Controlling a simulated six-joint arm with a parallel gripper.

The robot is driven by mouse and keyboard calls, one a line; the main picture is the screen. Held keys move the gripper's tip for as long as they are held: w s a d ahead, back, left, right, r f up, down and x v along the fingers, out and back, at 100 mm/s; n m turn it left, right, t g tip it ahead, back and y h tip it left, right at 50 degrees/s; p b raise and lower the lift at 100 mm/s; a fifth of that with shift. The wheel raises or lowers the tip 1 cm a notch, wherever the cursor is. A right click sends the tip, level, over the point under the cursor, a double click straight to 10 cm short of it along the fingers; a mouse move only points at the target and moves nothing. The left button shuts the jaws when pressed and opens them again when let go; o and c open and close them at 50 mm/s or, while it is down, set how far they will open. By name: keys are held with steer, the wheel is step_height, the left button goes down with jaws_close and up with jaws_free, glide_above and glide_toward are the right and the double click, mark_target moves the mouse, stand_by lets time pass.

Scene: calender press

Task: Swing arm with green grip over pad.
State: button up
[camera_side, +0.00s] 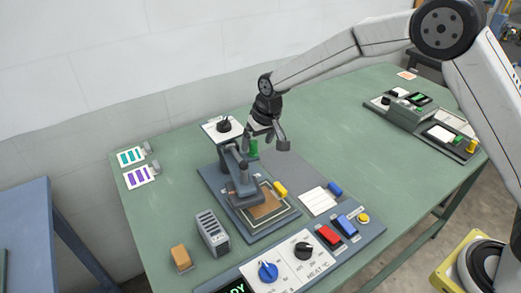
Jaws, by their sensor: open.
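The grey press (236,170) stands on a dark base plate in the middle of the green table. Its swing arm carries a green grip (254,148), which shows behind the press and near my gripper. A dark grey head (243,193) hangs at the near side of the press, above the left part of a brown pad (265,208) in a pale frame. My gripper (267,138) is open and points down, close by the green grip. The far finger is partly hidden, and I cannot tell whether the grip lies between the fingers.
A yellow handle (280,188) sits beside the pad. In front is a panel with a blue knob (268,271), a black knob (302,250) and a red button (328,235). A grey slotted block (212,232) and an orange block (181,257) stand left. The table's right middle is clear.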

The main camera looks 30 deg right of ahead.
steer(key=shift+w+d, duration=0.3)
steer(key=shift+d, duration=0.2)
steer(key=shift+a, duration=0.3)
stand_by(0.4)
step_height(320, 180, up, 8)
steer(key=shift+f, duration=0.25)
stand_by(0.7)
steer(key=s+d+f, duration=0.2)
steer(key=s+d, duration=0.2)
steer(key=s, duration=0.5)
steer(key=s+d+f, duration=0.1)
steer(key=s+d, duration=0.3)
steer(key=s, duration=0.5)
steer(key=s+d+f+h, duration=0.1)
steer(key=s+d, duration=0.3)
steer(key=s, duration=0.5)
steer(key=shift+s+d+f, duration=0.2)
steer(key=shift+d+f, duration=0.15)
steer(key=shift+f, duration=0.45)
